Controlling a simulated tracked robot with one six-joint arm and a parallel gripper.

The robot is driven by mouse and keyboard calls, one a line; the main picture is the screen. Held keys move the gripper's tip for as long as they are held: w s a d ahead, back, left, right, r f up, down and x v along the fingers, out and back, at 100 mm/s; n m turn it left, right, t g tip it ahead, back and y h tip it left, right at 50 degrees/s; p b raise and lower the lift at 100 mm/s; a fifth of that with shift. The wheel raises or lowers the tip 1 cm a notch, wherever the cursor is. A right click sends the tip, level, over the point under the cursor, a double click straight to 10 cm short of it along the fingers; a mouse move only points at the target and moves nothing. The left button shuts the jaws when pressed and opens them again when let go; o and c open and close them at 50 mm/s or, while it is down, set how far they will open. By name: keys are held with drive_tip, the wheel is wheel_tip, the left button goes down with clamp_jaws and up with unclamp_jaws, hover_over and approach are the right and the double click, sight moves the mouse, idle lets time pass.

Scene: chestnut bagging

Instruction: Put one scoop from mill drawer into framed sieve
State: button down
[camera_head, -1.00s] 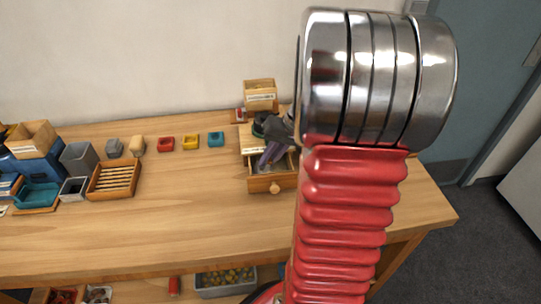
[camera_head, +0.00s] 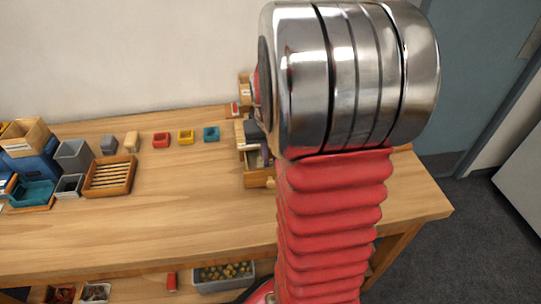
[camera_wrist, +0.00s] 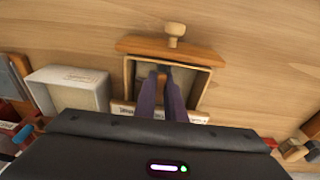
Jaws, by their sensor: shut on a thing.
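The mill drawer (camera_wrist: 208,85) is pulled open and shows its wooden front, round knob and pale inside in the wrist view. In the head view the drawer (camera_head: 258,180) is partly hidden by my arm. My gripper (camera_wrist: 163,76) reaches into the drawer with its purple fingers close together. A small brown piece, seemingly the scoop's handle (camera_wrist: 161,80), shows between the fingertips; the rest of the scoop and its load cannot be made out. A slatted wooden frame (camera_head: 131,176), perhaps the framed sieve, lies on the table at the left.
Grey bins (camera_head: 75,155) and a teal tray (camera_head: 35,194) are at the far left. A white box (camera_wrist: 68,90) stands beside the drawer. The table's middle front is clear.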

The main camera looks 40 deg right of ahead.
drive_tip(key=shift+w+a, duration=0.1)
drive_tip(key=shift+a, duration=0.1)
wheel_tip(320, 180, up, 9)
drive_tip(key=shift+w+a+f, duration=0.15)
drive_tip(key=shift+w, duration=0.05)
idle(0.8)
idle(0.6)
